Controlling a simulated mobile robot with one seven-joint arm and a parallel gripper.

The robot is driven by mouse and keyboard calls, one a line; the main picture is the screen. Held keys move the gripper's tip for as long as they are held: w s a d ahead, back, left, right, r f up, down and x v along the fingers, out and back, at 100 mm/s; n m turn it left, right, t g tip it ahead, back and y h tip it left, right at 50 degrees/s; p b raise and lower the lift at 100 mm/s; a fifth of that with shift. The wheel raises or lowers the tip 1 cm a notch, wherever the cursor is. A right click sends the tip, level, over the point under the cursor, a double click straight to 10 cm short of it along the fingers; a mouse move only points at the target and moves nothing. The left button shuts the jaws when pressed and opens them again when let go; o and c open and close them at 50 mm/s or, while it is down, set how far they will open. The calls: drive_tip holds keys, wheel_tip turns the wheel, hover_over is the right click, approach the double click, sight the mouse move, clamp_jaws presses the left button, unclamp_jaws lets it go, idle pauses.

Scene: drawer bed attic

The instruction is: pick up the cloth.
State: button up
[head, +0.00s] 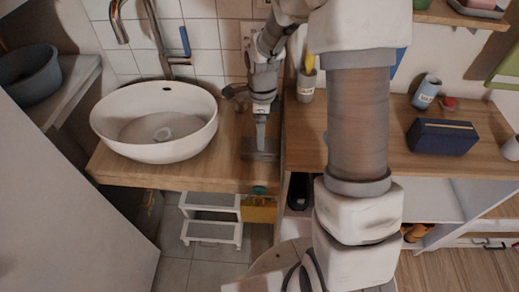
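My gripper (261,147) points down at the wooden counter (222,170), just right of the white basin, with its fingertips at or very near the counter top. A small flat grey-brown patch (250,156) lies right at the fingertips; it may be the cloth, but it is too small and dark to be sure. The fingers are seen edge-on and partly merge with this patch. I cannot tell whether they are open, or shut on it.
The white basin (155,125) and tap (163,45) are close on the left. To the right, past my arm, a dark blue box (441,137) and blue cup (426,92) stand on a wooden top. A white step stool (211,218) is below.

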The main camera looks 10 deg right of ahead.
drive_tip(key=f, duration=0.4)
drive_tip(key=f+b, duration=0.1)
drive_tip(key=f, duration=0.1)
drive_tip(key=shift+a+f, duration=0.3)
drive_tip(key=shift+f, duration=0.05)
drive_tip(key=c, duration=1.1)
